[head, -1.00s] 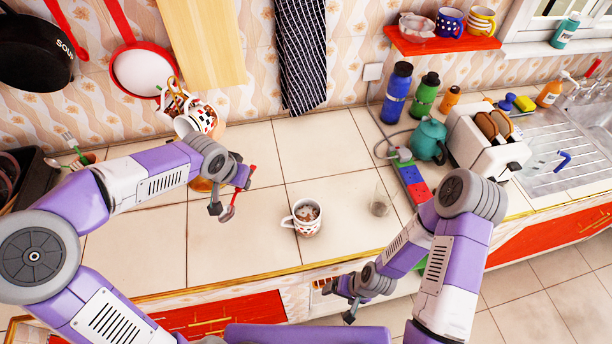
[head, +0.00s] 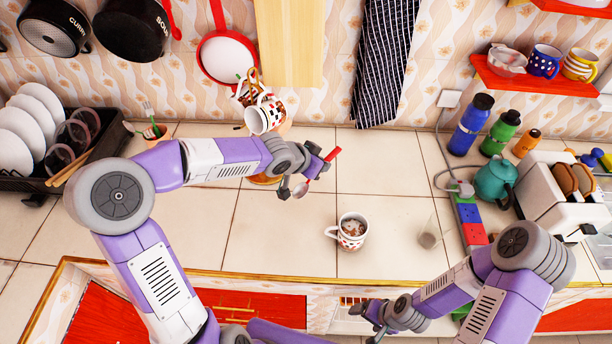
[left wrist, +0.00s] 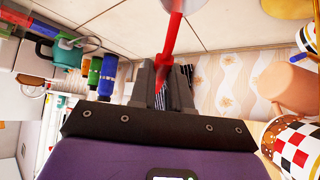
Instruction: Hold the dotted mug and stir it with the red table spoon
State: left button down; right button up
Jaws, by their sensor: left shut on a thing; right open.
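The dotted mug (head: 351,238) is white with red and dark marks. The red handle (left wrist: 172,45) also shows between the fingers (left wrist: 162,85) in the left wrist view. My right gripper (head: 378,322) is open and empty, low before the counter's front edge.
A clear glass (head: 429,236) stands right of the mug. Patterned mugs (head: 265,112) hang behind my left forearm. A power strip (head: 467,215), teal kettle (head: 496,180), bottles (head: 470,124) and toaster (head: 553,190) stand right. The counter around the mug is mostly clear.

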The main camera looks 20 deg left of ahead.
pick_arm(q)
jog(key=s+d+r+m+g+h+b, duration=0.2)
jog(key=s+d+r+m+h, duration=0.4)
jog(key=h, duration=1)
jog(key=shift+s+d+m+g+b, duration=0.4)
jog(key=shift+s+d+m, duration=1.4)
jog(key=shift+d, duration=0.6)
